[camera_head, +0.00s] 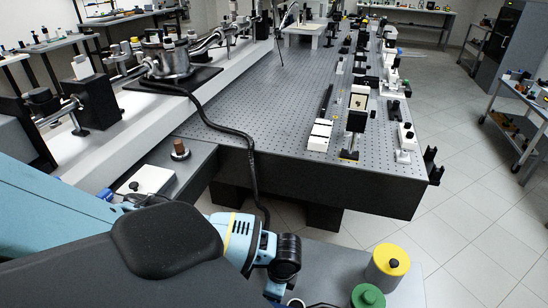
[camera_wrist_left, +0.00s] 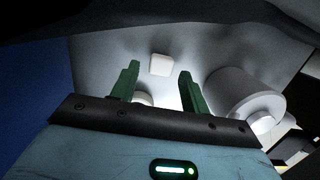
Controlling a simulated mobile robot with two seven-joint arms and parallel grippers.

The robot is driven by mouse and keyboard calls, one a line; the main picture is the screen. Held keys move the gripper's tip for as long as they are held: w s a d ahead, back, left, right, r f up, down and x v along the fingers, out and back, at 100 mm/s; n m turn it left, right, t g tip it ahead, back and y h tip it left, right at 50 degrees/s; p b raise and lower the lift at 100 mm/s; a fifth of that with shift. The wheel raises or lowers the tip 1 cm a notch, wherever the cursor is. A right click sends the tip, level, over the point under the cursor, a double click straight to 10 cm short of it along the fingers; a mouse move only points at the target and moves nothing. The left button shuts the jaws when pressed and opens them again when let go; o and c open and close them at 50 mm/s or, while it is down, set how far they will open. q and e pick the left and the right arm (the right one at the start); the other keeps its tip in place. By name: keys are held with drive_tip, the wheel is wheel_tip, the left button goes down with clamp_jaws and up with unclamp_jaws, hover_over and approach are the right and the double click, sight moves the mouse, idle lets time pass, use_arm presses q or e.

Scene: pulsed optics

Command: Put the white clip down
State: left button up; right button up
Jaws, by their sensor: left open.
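In the left wrist view my left gripper (camera_wrist_left: 159,72) has its two green fingers spread apart. A small white rounded block (camera_wrist_left: 160,64), possibly the white clip, shows beyond and between the fingertips on a pale grey surface. The fingers do not grip it; I cannot tell its exact distance from them. Another small pale round thing (camera_wrist_left: 143,99) is partly hidden behind the left finger. In the head view I cannot make out the left fingers or a clear white clip. My right gripper is not in view.
A large white cylinder (camera_wrist_left: 232,91) lies close right of the fingers in the wrist view. In the head view, a yellow-topped cylinder (camera_head: 388,260) and a green-topped one (camera_head: 368,297) stand at the front. The perforated optical table (camera_head: 270,105) carries several mounts; a black cable (camera_head: 236,130) hangs over its edge.

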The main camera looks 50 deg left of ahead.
use_arm(q)
wheel_tip(320, 180, up, 12)
drive_tip(key=d+p, duration=0.1)
drive_tip(key=shift+w+d+p, duration=0.3)
drive_tip(key=shift+w, duration=0.15)
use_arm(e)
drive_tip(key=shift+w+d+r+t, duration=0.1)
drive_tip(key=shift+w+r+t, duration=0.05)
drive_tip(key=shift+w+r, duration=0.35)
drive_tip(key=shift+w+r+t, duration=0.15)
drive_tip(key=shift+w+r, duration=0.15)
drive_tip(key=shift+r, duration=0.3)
use_arm(q)
drive_tip(key=shift+f, duration=0.1)
